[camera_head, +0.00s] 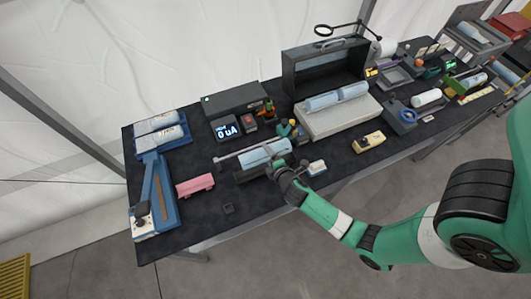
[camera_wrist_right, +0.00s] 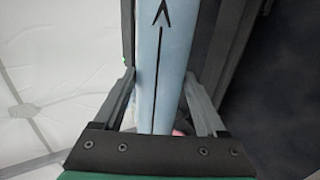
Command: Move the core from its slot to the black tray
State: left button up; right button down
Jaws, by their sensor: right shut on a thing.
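The core, a pale blue cylinder (camera_head: 264,152), lies at the middle of the table over a dark tray or holder (camera_head: 250,174). I cannot tell whether it rests in it or is held just above. In the right wrist view the core (camera_wrist_right: 164,60) bears a black arrow and runs between my fingers. My right gripper (camera_head: 281,166) is shut on it near its right end; the fingers show in the right wrist view (camera_wrist_right: 160,105). Dark walls run beside the core there. My left gripper is not in view.
A blue rack (camera_head: 143,155) with pale cylinders is at the left. A pink block (camera_head: 195,185) and yellow device (camera_head: 368,141) lie nearby.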

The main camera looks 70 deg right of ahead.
jog(key=shift+s+a+r, duration=0.1)
jog(key=shift+r, duration=0.15)
notch_tip(320, 180, down, 8)
jog(key=b, duration=0.7)
jog(key=shift+f, duration=0.35)
jog(key=shift+s+f, duration=0.15)
jog(key=shift+f, duration=0.05)
grip_release()
jog(key=shift+f, duration=0.1)
jog(key=shift+r, duration=0.2)
jog(key=p+v, duration=0.1)
jog(key=v, duration=1)
jog(key=shift+r, duration=0.4)
